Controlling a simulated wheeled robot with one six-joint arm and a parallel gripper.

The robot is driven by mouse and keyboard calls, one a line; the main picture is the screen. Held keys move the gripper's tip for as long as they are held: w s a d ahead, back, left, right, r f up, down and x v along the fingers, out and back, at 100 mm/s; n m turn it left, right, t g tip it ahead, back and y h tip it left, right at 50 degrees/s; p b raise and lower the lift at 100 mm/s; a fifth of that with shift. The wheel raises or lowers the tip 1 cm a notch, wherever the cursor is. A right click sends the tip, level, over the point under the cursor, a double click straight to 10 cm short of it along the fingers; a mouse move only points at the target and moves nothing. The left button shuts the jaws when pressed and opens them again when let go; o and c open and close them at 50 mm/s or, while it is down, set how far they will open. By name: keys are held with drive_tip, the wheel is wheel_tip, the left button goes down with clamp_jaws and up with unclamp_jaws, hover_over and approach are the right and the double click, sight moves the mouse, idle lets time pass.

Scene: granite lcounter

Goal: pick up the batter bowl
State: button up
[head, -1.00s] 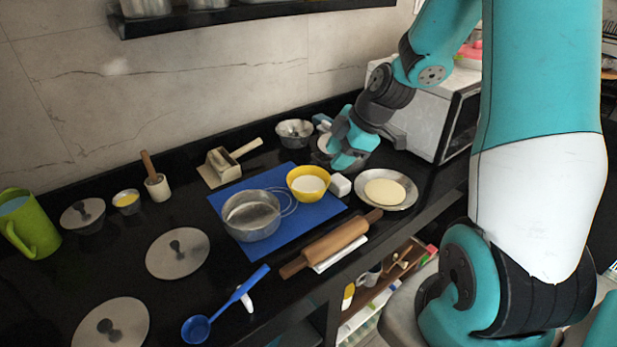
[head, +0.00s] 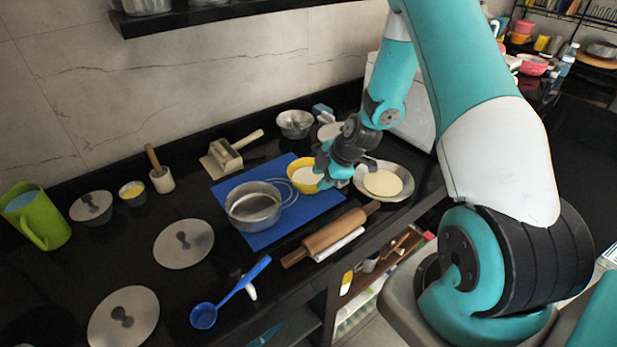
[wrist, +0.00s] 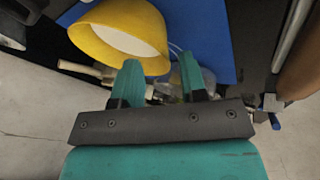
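The batter bowl is a yellow bowl (head: 300,176) with pale batter in it, on the right part of the blue mat (head: 256,232). In the wrist view the yellow bowl (wrist: 108,40) is at the upper left, just beyond the fingertips. My gripper (head: 321,168) is at the bowl's right side in the head view and covers part of its rim. Whether a fingertip touches the bowl cannot be told.
A metal pot (head: 254,208) stands left of the bowl, with a whisk (head: 286,190) between them. A plate with a pale disc (head: 383,183) lies to the right. A rolling pin (head: 328,236) lies in front. A metal bowl (head: 295,124) stands behind.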

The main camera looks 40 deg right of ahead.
sight(307, 193)
drive_tip(key=shift+p+x, duration=1)
drive_tip(key=shift+x, duration=1.45)
drive_tip(key=shift+a, duration=0.2)
drive_tip(key=shift+c, duration=0.2)
clamp_jaws()
